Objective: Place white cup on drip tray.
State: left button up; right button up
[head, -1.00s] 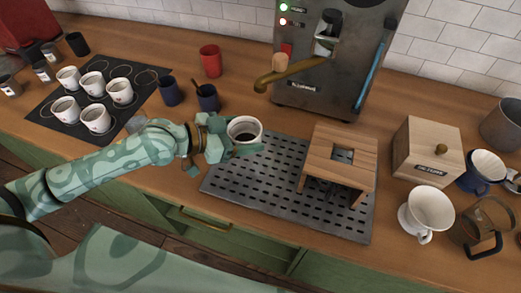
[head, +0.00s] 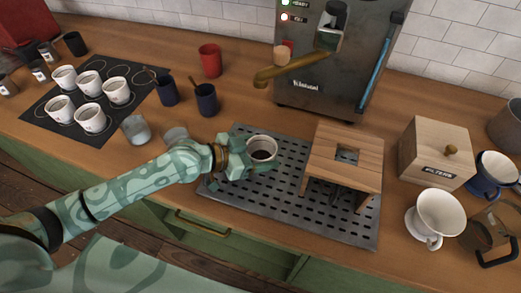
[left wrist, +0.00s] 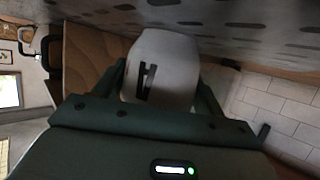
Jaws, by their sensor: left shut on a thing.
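The white cup (head: 262,148) holds dark liquid and is over the left part of the grey slotted drip tray (head: 285,205). My left gripper (head: 248,160) is shut on the cup, one finger showing along its near side. In the left wrist view the white cup (left wrist: 160,72), with a dark mark on its side, sits between both fingers of my left gripper (left wrist: 162,90). The slotted tray (left wrist: 230,22) shows close beside the cup there. I cannot tell whether the cup's base touches the tray. My right gripper is not in view.
A wooden stand (head: 343,165) stands on the tray's right part. The coffee machine (head: 335,75) is behind. Several white cups stand on a black mat (head: 45,125) at left. Two dark blue cups, a red cup (head: 210,60) and a white dripper (head: 436,215) stand around.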

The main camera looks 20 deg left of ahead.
pick_arm(q)
jog(key=shift+s+f, duration=0.35)
jog(key=shift+f, duration=0.25)
jog(key=o, duration=1.1)
jog(key=shift+f+b, duration=0.15)
jog(key=shift+b, duration=0.15)
jog(key=shift+d+r+p, duration=0.1)
jog(key=shift+r+p, duration=0.3)
jog(key=shift+r, duration=0.1)
jog(key=shift+a+r, duration=0.2)
jog(key=shift+a, duration=0.15)
jog(key=p+v, duration=0.1)
jog(key=v, duration=0.8)
jog(key=shift+s+a+r, duration=0.15)
jog(key=shift+a+r, duration=0.15)
jog(key=shift+v, duration=0.8)
jog(key=shift+r, duration=0.15)
